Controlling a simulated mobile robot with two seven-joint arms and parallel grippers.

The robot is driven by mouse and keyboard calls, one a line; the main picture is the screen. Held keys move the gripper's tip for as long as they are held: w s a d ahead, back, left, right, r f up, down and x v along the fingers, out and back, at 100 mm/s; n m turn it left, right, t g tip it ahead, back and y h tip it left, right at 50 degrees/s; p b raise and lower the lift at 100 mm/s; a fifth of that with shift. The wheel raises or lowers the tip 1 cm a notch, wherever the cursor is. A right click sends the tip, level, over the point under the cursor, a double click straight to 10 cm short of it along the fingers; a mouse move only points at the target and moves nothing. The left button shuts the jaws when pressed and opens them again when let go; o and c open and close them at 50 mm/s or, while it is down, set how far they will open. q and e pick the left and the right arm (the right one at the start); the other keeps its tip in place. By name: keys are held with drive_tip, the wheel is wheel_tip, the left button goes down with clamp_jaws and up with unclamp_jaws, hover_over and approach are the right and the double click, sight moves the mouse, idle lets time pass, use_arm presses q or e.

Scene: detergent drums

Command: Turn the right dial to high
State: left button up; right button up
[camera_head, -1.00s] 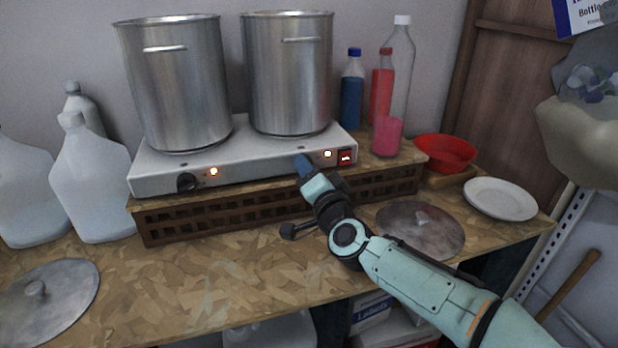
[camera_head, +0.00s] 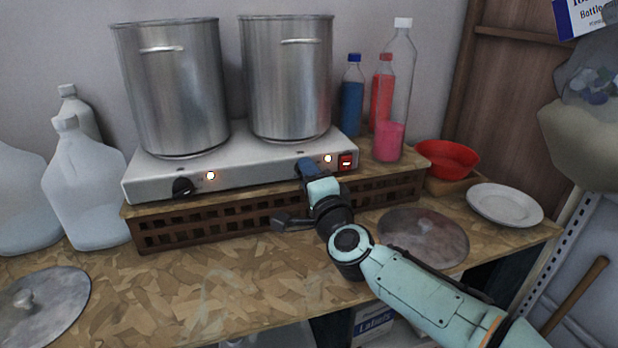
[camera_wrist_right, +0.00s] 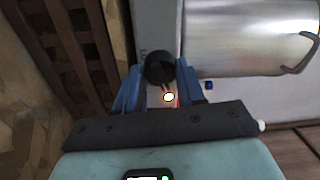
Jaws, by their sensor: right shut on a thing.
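The white two-burner stove (camera_head: 240,178) stands on a slatted wooden crate. Its left dial (camera_head: 183,187) is black and shows at the front left, with a lit lamp (camera_head: 210,175) beside it. The right dial is hidden behind my right gripper (camera_head: 308,168) in the head view. In the right wrist view, the black right dial (camera_wrist_right: 158,66) sits between the blue fingers of my right gripper (camera_wrist_right: 158,84), which is shut on it. A lit lamp (camera_wrist_right: 168,97) shows close to the dial. The dial's setting cannot be read. My left gripper is not in view.
Two steel pots (camera_head: 173,90) stand on the stove. A red switch (camera_head: 346,162) is right of the gripper. Bottles, a pink cup (camera_head: 388,142), a red bowl (camera_head: 447,157) and a white plate (camera_head: 505,204) are at right. A pot lid (camera_head: 423,238) lies near my forearm.

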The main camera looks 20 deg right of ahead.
drive_tip(key=o, duration=1)
drive_tip(key=shift+o, duration=0.2)
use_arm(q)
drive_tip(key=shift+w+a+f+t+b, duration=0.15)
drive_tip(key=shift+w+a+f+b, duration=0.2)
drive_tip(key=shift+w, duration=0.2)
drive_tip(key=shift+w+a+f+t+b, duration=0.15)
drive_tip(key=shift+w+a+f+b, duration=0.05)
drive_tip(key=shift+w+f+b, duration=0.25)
use_arm(e)
drive_tip(key=s, duration=1.3)
drive_tip(key=shift+s+d+f, duration=0.2)
drive_tip(key=shift+d+f, duration=0.1)
drive_tip(key=shift+d, duration=0.05)
